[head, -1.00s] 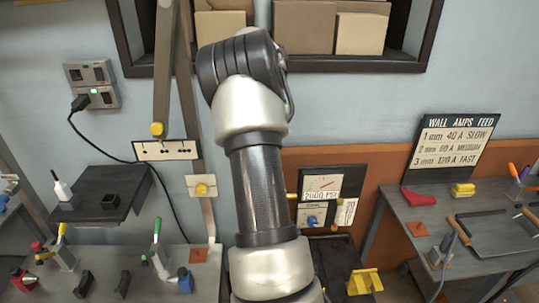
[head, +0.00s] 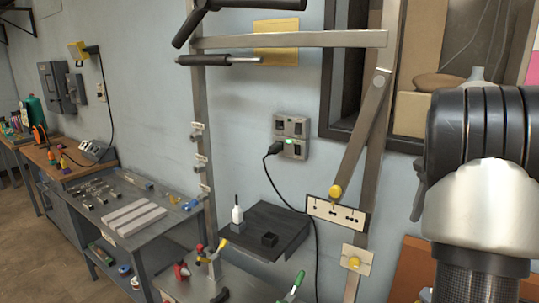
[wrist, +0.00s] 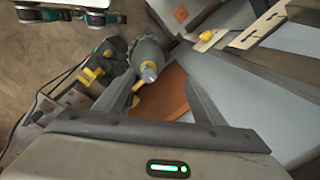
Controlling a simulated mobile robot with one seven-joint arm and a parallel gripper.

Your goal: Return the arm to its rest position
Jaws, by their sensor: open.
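My arm (head: 480,190) rises along the right edge of the head view, upright, with a dark ribbed joint above a silver link. My gripper (wrist: 163,92) shows only in the wrist view. Its two dark fingers stand apart with nothing between them that I can see held. Beyond the fingers are a grey rounded object with a yellow collar (wrist: 149,66) and an orange-brown surface. Whether the fingers touch anything is hard to tell, but they look clear. The gripper's end is out of the head view.
A metal frame with a crossbar (head: 290,40) stands left of my arm. A grey workbench (head: 115,222) with tools and a dark wall shelf (head: 262,232) line the wall. A socket (head: 291,130) has a cable hanging down. Bare floor (head: 40,255) shows at lower left.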

